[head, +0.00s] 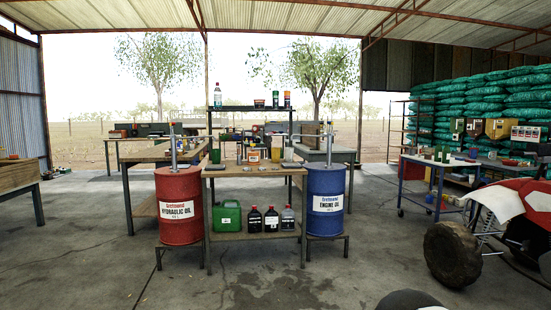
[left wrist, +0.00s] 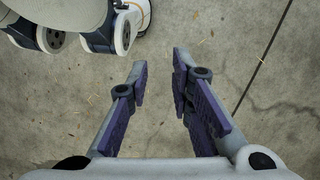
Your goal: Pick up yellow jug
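A small yellow container (head: 288,155), which may be the yellow jug, stands on the wooden bench (head: 252,171) between two oil drums in the head view. It is too small to make out a handle or spout. My left gripper (left wrist: 158,66) shows in the left wrist view with its two fingers apart. It is empty above bare concrete floor, with nothing between the fingers. No gripper shows in the head view, and my right gripper is in neither view.
A red drum (head: 179,208) and a blue drum (head: 326,203) flank the bench. A green jerrycan (head: 227,217) and several dark bottles stand on its lower shelf. A red and white vehicle (head: 490,225) is at right. The concrete floor in front is clear.

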